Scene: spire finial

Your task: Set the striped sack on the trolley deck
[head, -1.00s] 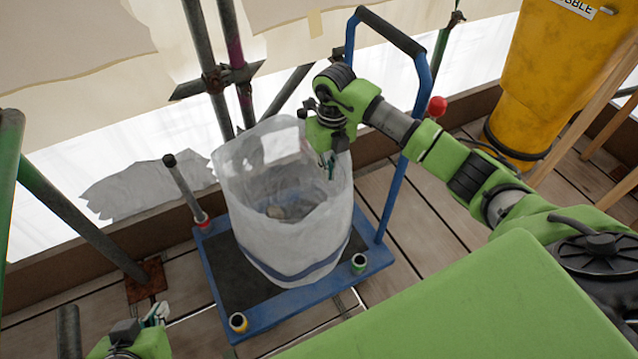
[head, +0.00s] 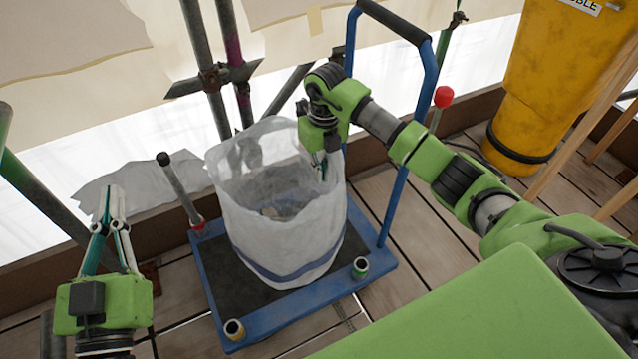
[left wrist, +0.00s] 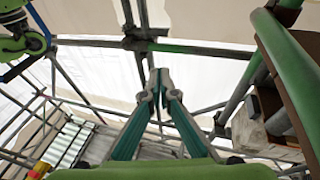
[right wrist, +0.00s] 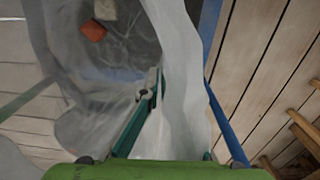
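The striped sack (head: 285,235), whitish and translucent with a dark blue band near its base, stands upright and open on the black deck of the blue trolley (head: 290,308). Rubble pieces show inside it, including an orange one in the right wrist view (right wrist: 93,31). My right gripper (head: 321,168) is at the sack's right rim. In the right wrist view, one finger is inside the sack wall and the other is mostly hidden behind it; it looks shut on the wall. My left gripper (head: 113,190) is raised left of the trolley, empty, its fingertips together.
The trolley's blue push handle (head: 425,90) rises behind my right gripper. A grey post (head: 180,190) stands at the deck's left corner. Scaffold poles (head: 207,70) and a kickboard are behind. A yellow rubble chute (head: 545,80) is at right.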

